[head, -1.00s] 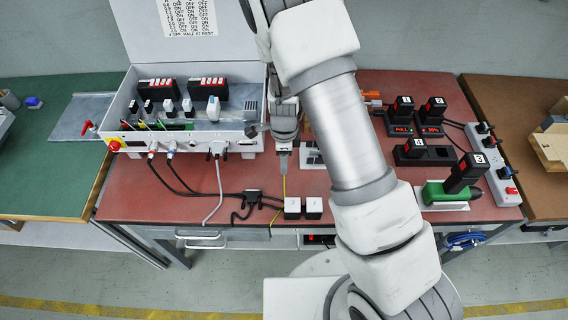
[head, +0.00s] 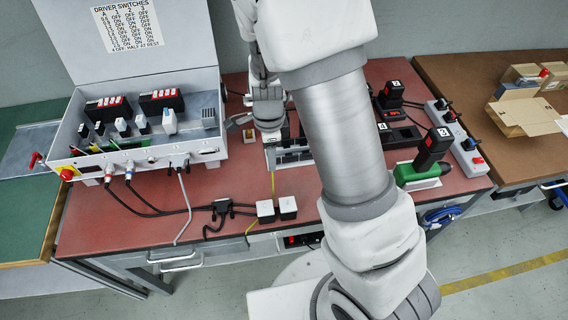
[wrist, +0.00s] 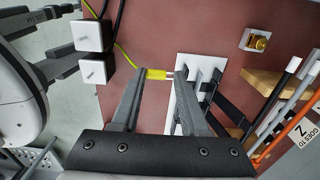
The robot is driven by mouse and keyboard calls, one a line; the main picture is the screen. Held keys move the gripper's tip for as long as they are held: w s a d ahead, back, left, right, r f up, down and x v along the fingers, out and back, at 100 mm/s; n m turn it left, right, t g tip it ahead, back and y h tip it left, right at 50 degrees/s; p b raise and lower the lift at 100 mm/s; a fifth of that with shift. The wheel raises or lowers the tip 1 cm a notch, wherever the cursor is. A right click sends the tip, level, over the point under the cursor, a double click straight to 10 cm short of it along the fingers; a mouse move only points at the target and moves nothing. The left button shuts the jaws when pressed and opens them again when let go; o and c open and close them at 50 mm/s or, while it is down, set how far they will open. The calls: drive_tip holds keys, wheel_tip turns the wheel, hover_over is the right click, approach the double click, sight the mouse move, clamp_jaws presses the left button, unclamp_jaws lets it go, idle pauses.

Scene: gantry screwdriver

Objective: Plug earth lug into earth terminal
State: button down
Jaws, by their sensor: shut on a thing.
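My gripper (wrist: 161,74) is shut on the earth lug (wrist: 155,75), which has a yellow sleeve and a short metal tip. A yellow-green cable (wrist: 125,54) runs from the lug. The likely earth terminal (wrist: 257,42), a brass stud on a small pale block, is apart from the lug, toward the upper right in the wrist view. In the head view the terminal (head: 248,134) sits on the red bench right of the control box. My gripper (head: 271,142) is just right of it there; the lug itself is too small to make out.
A white slotted rack (wrist: 190,98) lies close beside the fingers. The open control box (head: 150,150) is at left. Several rods (wrist: 285,95) and a wooden block (wrist: 262,82) are right in the wrist view.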

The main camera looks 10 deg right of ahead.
drive_tip(key=b, duration=0.4)
hover_over(252, 174)
wheel_tip(252, 174, down, 3)
drive_tip(key=shift+r, duration=0.1)
wheel_tip(252, 174, down, 5)
drive_tip(key=b, duration=0.4)
drive_tip(key=shift+f+b, duration=0.2)
drive_tip(key=shift+b, duration=0.1)
drive_tip(key=shift+c, duration=1.7)
unclamp_jaws()
